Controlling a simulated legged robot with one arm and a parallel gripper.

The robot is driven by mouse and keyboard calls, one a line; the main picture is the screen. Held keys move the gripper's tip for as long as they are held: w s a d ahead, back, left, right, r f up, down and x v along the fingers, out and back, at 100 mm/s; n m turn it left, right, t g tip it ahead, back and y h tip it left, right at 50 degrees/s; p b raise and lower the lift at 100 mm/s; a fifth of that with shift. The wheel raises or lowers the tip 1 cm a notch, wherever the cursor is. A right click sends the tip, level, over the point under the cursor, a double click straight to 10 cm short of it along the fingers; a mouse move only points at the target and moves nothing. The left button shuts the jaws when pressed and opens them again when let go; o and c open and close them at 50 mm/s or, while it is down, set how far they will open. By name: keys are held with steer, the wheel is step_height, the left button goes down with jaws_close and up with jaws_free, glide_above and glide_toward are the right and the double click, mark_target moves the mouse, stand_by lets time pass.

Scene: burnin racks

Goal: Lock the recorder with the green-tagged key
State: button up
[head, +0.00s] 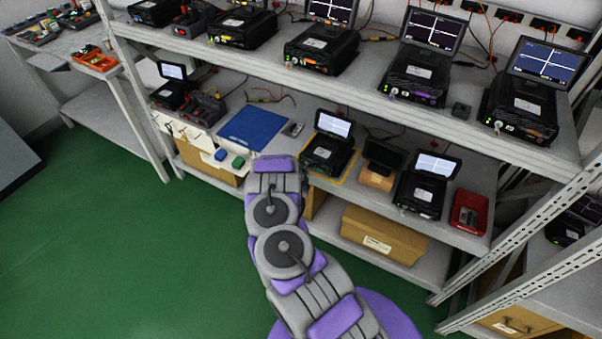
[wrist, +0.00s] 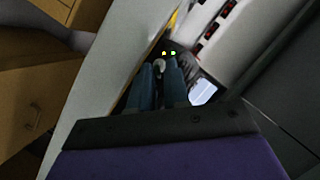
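A black recorder (head: 325,156) with a lit screen stands inside a yellow outline on the lower shelf. My gripper's fingers (wrist: 160,75) show in the wrist view, close together with a narrow dark gap. A small pale metallic bit lies at their tips; I cannot tell whether they grip it. In the head view my arm hides the fingers. No green-tagged key is clearly visible.
A second lit recorder (head: 427,186) and a red bin (head: 469,212) stand to the right. The upper shelf (head: 340,88) holds several recorders above my arm. The green floor is clear.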

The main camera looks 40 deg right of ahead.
steer(key=shift+d+f, duration=0.15)
steer(key=shift+d, duration=0.35)
jaws_close()
steer(key=shift+s+a, duration=0.1)
steer(key=shift+a, duration=0.1)
steer(key=n+g+h, duration=0.1)
steer(key=n+g, duration=0.1)
steer(key=n, duration=0.2)
steer(key=w+n+g+h, duration=0.1)
steer(key=n+g, duration=0.2)
steer(key=n, duration=0.1)
steer(key=w+n+g, duration=0.1)
steer(key=n+g, duration=0.1)
steer(key=n, duration=0.2)
steer(key=shift+a+h, duration=0.4)
steer(key=shift+n+g, duration=0.3)
steer(key=shift+g, duration=0.1)
steer(key=shift+o, duration=0.2)
jaws_free()
